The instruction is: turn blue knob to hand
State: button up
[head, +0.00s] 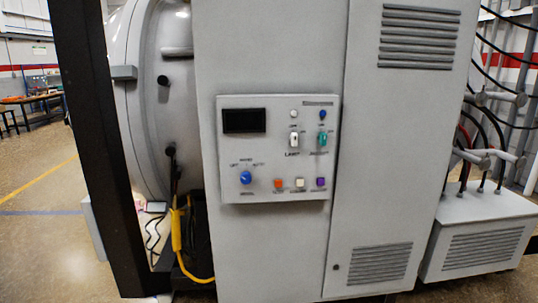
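The blue knob (246,177) sits at the lower left of the control panel (260,198), which is on the front of the grey furnace cabinet. Small labels are printed around the knob, but they are too small to read surely. Which way its pointer is turned is hard to tell. My gripper is not in the head view, and nothing covers the knob.
The panel also has a dark display (244,121), a white switch (294,139), a teal switch (322,139), and orange (278,183), white (300,183) and purple (320,183) buttons. A yellow cable (177,232) hangs left of the cabinet. A round chamber (150,100) stands behind.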

aim_at(245, 177)
jog(key=i+j+z, duration=0.1)
jog(key=j, duration=0.25)
jog(key=i+j+z, duration=0.15)
jog(key=i+j, duration=0.15)
jog(key=i+j+z, duration=0.1)
jog(key=j, duration=0.3)
jog(key=i+j+z, duration=0.15)
jog(key=j, duration=0.25)
jog(key=i+j+z, duration=0.1)
jog(key=j, duration=0.3)
jog(key=i, duration=0.1)
